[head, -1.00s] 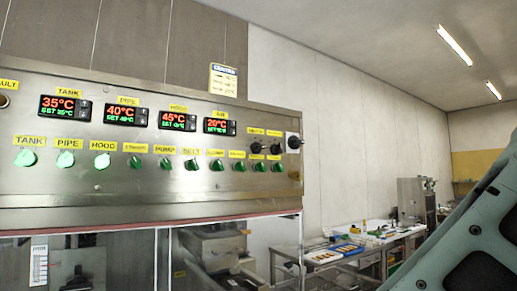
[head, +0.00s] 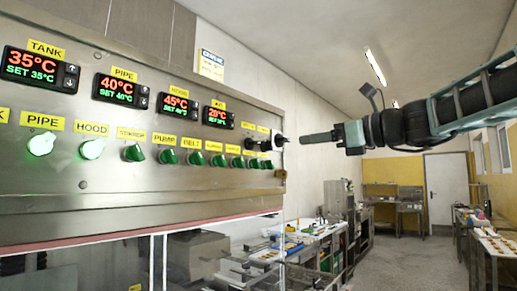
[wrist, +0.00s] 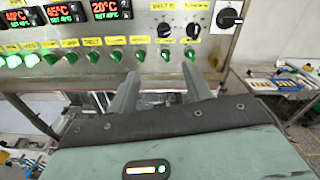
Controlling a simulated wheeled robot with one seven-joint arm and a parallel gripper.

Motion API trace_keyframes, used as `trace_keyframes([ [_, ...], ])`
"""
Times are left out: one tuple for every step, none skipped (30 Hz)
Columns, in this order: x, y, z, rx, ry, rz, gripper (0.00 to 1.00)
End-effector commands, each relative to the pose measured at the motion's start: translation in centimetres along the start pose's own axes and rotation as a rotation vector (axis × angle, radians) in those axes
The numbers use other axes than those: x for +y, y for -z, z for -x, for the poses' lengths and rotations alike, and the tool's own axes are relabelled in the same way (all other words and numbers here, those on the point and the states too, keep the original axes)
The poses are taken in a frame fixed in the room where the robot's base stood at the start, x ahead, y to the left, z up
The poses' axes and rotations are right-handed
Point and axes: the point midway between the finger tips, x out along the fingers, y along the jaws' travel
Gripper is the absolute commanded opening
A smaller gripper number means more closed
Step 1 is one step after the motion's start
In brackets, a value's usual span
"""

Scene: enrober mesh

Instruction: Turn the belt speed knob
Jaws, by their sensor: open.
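The control panel (head: 130,165) carries two small black knobs near its right end. In the wrist view the left black knob (wrist: 163,30) sits under a yellow label that seems to begin with "BELT". The right black knob (wrist: 193,30) is under another label. In the head view the pair (head: 258,145) is small, and I cannot read its labels. My gripper (head: 303,138) is level with the knobs and right of them in that view. In the wrist view its fingers (wrist: 160,70) are apart and empty, below the black knobs in the picture, touching neither.
A larger black switch (wrist: 229,18) stands right of the black knobs. A row of green knobs (wrist: 118,56) runs below them, close to the fingertips in the wrist view. Red and green temperature displays (head: 120,91) line the panel. A bench with trays (head: 290,243) stands beyond the panel.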

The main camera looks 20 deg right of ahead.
Motion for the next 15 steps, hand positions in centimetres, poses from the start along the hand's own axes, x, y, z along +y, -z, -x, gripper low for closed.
trace_keyframes([
  [-0.6,-0.6,0.3,-0.018,0.014,-0.019,0.49],
  [-0.7,-0.8,0.3,-0.023,0.017,-0.025,0.49],
  [-0.8,-1.0,0.2,-0.028,0.019,-0.031,0.49],
  [-0.9,-1.1,0.0,-0.029,0.02,-0.033,0.49],
  [-0.9,-1.1,-0.3,-0.029,0.019,-0.034,0.49],
  [-0.9,-1.1,-0.8,-0.027,0.019,-0.034,0.49],
  [-0.9,-1.1,-1.3,-0.026,0.018,-0.034,0.49],
  [-0.8,-1.1,-1.8,-0.026,0.016,-0.034,0.49],
  [-0.8,-1.1,-2.6,-0.025,0.016,-0.033,0.49],
  [-0.8,-1.2,-3.2,-0.026,0.015,-0.033,0.49],
  [-0.9,-1.2,-3.8,-0.025,0.015,-0.034,0.49],
  [-0.9,-1.3,-4.7,-0.025,0.015,-0.032,0.49],
  [-0.8,-1.2,-5.3,-0.025,0.014,-0.033,0.49],
  [-0.9,-1.2,-5.9,-0.024,0.015,-0.034,0.49],
  [-0.9,-1.3,-6.8,-0.024,0.015,-0.033,0.49],
])
